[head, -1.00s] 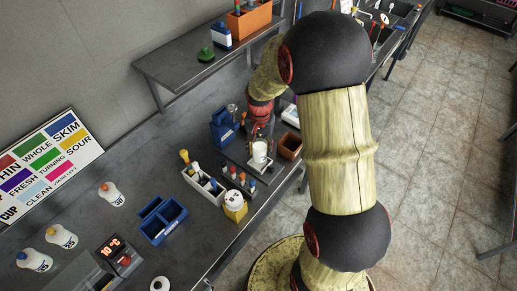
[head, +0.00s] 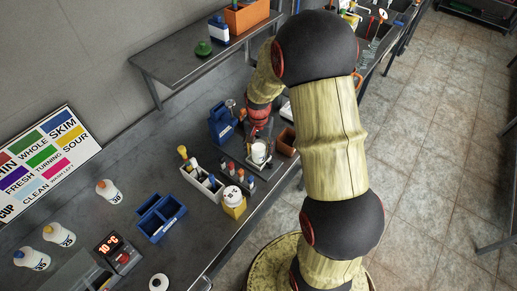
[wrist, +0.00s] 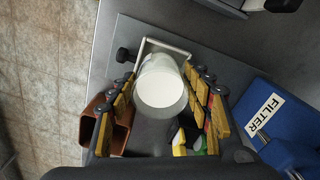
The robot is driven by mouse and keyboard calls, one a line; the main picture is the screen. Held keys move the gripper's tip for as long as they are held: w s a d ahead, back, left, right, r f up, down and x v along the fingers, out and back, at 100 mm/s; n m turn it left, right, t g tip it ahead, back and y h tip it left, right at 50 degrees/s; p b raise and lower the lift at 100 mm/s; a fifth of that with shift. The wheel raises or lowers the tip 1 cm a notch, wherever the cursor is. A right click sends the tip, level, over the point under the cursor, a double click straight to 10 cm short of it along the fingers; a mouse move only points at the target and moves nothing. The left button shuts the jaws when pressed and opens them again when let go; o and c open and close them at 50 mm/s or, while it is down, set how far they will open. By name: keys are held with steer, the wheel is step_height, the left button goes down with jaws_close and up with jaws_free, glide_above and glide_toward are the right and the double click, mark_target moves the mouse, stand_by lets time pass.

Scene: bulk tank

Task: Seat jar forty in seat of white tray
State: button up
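A clear jar with white contents (head: 259,153) is upright near the right edge of the bench. In the wrist view the jar (wrist: 161,82) sits between the yellow-padded fingers of my gripper (wrist: 161,92), which look shut on its sides. I cannot read a number on it. A thin pale frame (wrist: 166,46) shows just beyond the jar, above a grey plate; I cannot tell whether they touch. A white tray-like holder (head: 211,190) with several bottles stands left of the jar. The jar's base is hidden.
Several colour-capped tubes (head: 240,175), a yellow block with a white top (head: 233,203) and a blue holder (head: 221,124) stand close around the jar. A brown box (wrist: 121,130) is beside my left finger. An empty blue bin (head: 161,217) stands further left.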

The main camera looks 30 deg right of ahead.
steer(key=shift+o, duration=0.9)
step_height(320, 180, up, 12)
steer(key=p, duration=0.2)
steer(key=s+a+r+n+t, duration=0.1)
steer(key=s+a+r+n, duration=0.1)
steer(key=s+a+r, duration=0.35)
steer(key=s+a+r+n+t, duration=0.2)
steer(key=s+a+r+n, duration=0.1)
steer(key=r, duration=0.6)
steer(key=s+a+r+n+t, duration=0.1)
steer(key=s+a+r+n, duration=0.1)
steer(key=s, duration=0.3)
steer(key=s+a+r+n+t, duration=0.1)
steer(key=s+a+r+n, duration=0.1)
steer(key=s, duration=0.4)
steer(key=shift+s+a+r+n+t, duration=0.3)
steer(key=shift+a+r, duration=0.2)
steer(key=shift+a, duration=0.35)
step_height(320, 180, down, 5)
steer(key=b, duration=0.5)
